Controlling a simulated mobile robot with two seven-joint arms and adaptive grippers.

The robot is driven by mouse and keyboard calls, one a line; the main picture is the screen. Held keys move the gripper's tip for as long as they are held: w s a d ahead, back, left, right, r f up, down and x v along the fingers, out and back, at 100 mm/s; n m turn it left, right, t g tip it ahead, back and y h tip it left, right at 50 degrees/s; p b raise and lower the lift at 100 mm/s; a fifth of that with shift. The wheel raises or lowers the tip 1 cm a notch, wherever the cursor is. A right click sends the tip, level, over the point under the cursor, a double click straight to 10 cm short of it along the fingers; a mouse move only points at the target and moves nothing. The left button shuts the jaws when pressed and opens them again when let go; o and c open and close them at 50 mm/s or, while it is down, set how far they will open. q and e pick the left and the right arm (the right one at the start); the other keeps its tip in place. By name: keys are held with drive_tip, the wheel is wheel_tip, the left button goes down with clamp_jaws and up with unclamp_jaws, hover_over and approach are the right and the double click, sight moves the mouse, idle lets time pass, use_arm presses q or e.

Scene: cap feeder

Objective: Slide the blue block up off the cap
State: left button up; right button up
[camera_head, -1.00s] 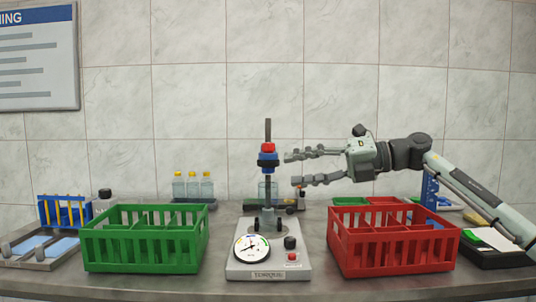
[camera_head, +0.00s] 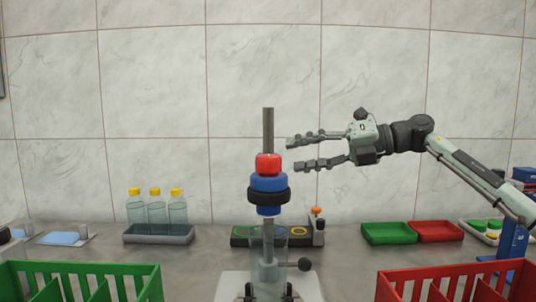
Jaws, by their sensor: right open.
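The blue block (camera_head: 269,182) sits on the vertical post of the cap feeder in the middle of the head view. A black ring (camera_head: 269,196) goes around its lower part, and some blue shows below the ring. A red cap (camera_head: 268,163) sits directly above the blue block. The bare grey post (camera_head: 268,130) rises above the red cap. My right gripper (camera_head: 293,155) is open and empty, just right of the post, with its two fingers pointing left at about the red cap's height. My left gripper is not in view.
A green crate (camera_head: 140,268) stands at front left and a red crate (camera_head: 490,267) at front right. Behind are a tray of yellow-capped bottles (camera_head: 155,212), a small green tray (camera_head: 388,233) and a small red tray (camera_head: 435,231). Free air surrounds the upper post.

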drive_tip(key=x, duration=0.3)
drive_tip(key=p+x, duration=0.1)
drive_tip(key=x, duration=0.2)
drive_tip(key=shift+w+a+r, duration=0.15)
drive_tip(key=shift+a, duration=0.25)
drive_tip(key=shift+w+a, duration=0.2)
drive_tip(key=shift+a, duration=0.3)
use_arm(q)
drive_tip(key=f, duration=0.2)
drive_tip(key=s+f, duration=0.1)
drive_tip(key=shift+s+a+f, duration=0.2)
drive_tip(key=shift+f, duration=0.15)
use_arm(e)
clamp_jaws()
